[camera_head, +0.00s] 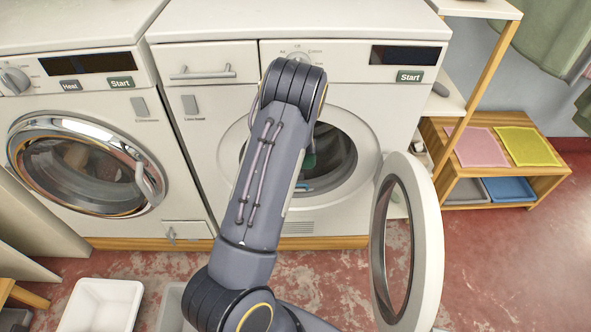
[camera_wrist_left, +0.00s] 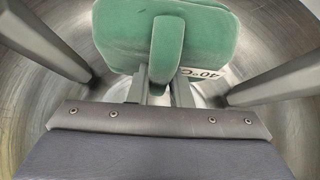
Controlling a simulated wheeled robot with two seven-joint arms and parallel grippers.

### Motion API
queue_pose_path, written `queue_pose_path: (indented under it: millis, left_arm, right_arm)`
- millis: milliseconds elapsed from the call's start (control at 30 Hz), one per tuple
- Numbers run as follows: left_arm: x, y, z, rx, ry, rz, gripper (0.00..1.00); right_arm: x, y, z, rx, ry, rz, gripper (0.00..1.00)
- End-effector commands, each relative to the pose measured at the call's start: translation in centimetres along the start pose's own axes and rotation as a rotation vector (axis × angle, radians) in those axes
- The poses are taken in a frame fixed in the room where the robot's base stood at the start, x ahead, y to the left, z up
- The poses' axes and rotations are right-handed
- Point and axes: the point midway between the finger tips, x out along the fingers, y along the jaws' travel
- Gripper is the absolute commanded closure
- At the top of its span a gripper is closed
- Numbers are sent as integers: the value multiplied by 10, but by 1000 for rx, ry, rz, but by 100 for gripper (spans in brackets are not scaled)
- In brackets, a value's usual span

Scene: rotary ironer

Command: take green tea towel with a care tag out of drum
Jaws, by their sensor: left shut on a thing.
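The green tea towel (camera_wrist_left: 205,38) is bunched inside the metal drum (camera_wrist_left: 285,35) in the left wrist view. Its white care tag (camera_wrist_left: 212,74), with "40°C" printed on it, shows at the towel's lower right edge. My left gripper (camera_wrist_left: 163,86) is shut on a fold of the towel, inside the drum. In the head view my left arm reaches through the round opening of the right machine (camera_head: 345,150). The arm hides the gripper there, and only a small bit of green (camera_head: 309,161) shows beside it. My right gripper is in neither view.
The machine's round door (camera_head: 430,240) stands open to the right of the opening. A second machine (camera_head: 85,165) with a closed door is at left. A white bin (camera_head: 100,306) is on the floor. A wooden shelf (camera_head: 552,180) at right holds pink (camera_head: 478,146) and yellow-green (camera_head: 527,146) cloths.

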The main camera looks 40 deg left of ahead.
Motion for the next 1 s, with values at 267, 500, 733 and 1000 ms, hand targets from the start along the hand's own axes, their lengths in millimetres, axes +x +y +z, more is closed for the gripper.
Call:
queue_pose_path:
  millis: [267,500,733,1000]
  left_arm:
    - [-13,0,12,-5,7,2,100]
    - [-23,1,27,-4,3,2,100]
    - [-33,1,40,-4,2,2,100]
    - [-45,1,55,-4,1,2,100]
  right_arm:
    - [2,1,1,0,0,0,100]
    - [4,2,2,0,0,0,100]
    - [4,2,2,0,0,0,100]
    - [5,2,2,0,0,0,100]
